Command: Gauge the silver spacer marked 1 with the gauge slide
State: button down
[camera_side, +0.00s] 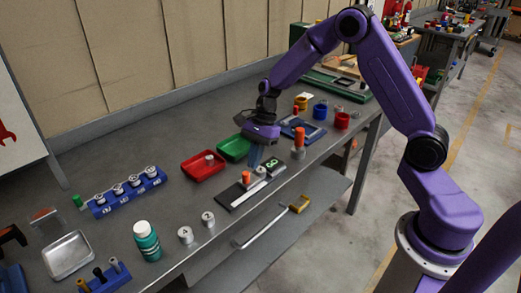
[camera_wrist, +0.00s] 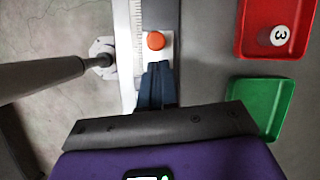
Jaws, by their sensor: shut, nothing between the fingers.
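The gauge slide (camera_side: 232,195) is a dark base with a pale scale along the near edge of the bench, and it carries an orange knob (camera_side: 246,178). In the wrist view the orange knob (camera_wrist: 156,41) sits on a white block just beyond my fingertips. My gripper (camera_side: 254,166) is shut and empty, pointing down over the gauge (camera_wrist: 157,66). Two loose silver spacers (camera_side: 185,235) (camera_side: 208,219) stand left of the gauge; their marks are too small to read. Several more spacers stand in a blue rack (camera_side: 128,199). I cannot tell which is marked 1.
A red tray (camera_side: 195,173) holds a silver spacer marked 3 (camera_wrist: 278,36). An empty-looking green tray (camera_wrist: 268,84) adjoins it. A green bottle (camera_side: 147,241) stands at the front left. An orange-topped post (camera_side: 298,141) stands right of the gauge.

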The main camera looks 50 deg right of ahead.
aim_at(243, 173)
jog(key=shift+a, duration=0.35)
jog(key=shift+a, duration=0.1)
jog(key=shift+a, duration=1.8)
jog(key=d, duration=0.4)
jog(key=shift+w, duration=0.3)
jog(key=v, duration=1)
